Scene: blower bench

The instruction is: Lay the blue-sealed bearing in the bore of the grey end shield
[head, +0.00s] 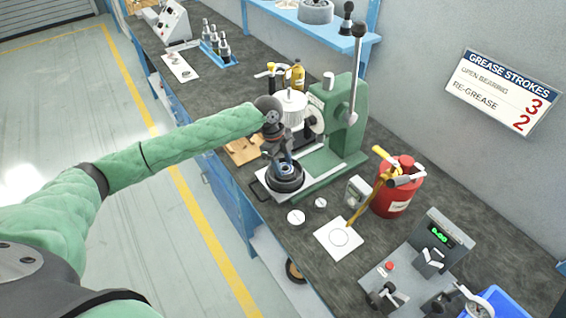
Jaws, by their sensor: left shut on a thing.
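My left gripper (283,158) reaches in over the bench, pointing down at a dark round part by the foot of the green press. The bearing is over the middle of the grey end shield (290,187), which looks like a dark ring on a white tray (262,188). I cannot tell whether the bearing touches the bore or is just above it. The fingers hide part of the bore. My right gripper is not in view.
A green arbor press (340,130) with a long lever stands just right of the shield. A red grease canister (396,190), a white card (338,238) and a gauge unit (432,245) are nearer the front right.

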